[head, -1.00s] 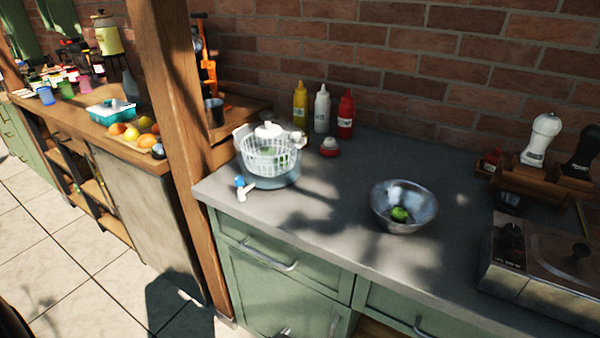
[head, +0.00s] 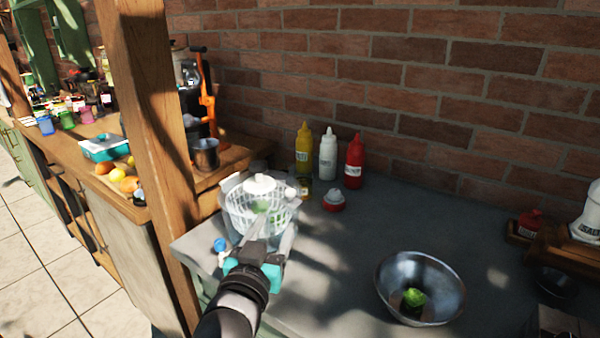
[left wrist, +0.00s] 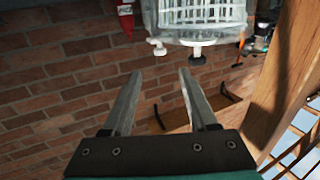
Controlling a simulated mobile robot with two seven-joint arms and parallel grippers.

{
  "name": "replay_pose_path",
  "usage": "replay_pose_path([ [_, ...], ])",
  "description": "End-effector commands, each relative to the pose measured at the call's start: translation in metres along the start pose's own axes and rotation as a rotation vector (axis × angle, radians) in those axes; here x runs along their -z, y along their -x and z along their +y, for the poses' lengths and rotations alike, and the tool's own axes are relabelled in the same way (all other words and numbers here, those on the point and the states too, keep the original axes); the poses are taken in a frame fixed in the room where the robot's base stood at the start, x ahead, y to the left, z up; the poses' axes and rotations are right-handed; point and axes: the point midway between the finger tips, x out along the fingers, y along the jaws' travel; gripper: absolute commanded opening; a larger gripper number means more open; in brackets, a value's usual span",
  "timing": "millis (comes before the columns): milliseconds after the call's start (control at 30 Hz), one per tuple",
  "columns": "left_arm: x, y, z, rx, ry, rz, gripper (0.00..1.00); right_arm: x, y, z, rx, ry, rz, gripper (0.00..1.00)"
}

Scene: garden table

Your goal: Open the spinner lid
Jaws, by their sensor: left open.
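The salad spinner (head: 238,212) stands at the left end of the grey counter. It is a white slatted basket with green leaves showing inside. The white spinner lid (head: 259,185), with a round knob, sits on top, and a pale side handle shows at its left. My left gripper (head: 263,222) is open, with its fingers pointing at the spinner and overlapping its front in the head view; I cannot tell if they touch. In the left wrist view the gripper (left wrist: 160,73) is empty, and the spinner (left wrist: 203,12) appears upside down beyond the fingertips. My right gripper is not in view.
Yellow, white and red bottles (head: 328,158) and a small red-and-white container (head: 334,200) stand behind and right of the spinner. A metal bowl (head: 385,285) with something green sits at the right. A wooden post (head: 150,150) rises at the left. The middle counter is clear.

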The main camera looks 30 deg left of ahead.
Motion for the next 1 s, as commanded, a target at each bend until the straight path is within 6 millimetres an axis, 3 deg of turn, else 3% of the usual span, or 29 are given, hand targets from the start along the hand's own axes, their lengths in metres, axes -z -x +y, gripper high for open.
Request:
replay_pose_path([
  [167, 0.001, -0.007, 0.0, 0.0, -0.001, 0.003, 0.59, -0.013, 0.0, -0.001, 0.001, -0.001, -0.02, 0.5],
  [400, 0.001, -0.039, 0.0, 0.0, -0.002, 0.004, 0.59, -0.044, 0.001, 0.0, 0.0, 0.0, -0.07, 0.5],
  [1000, 0.0, -0.131, 0.0, 0.0, -0.002, 0.002, 0.59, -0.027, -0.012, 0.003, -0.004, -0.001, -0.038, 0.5],
])
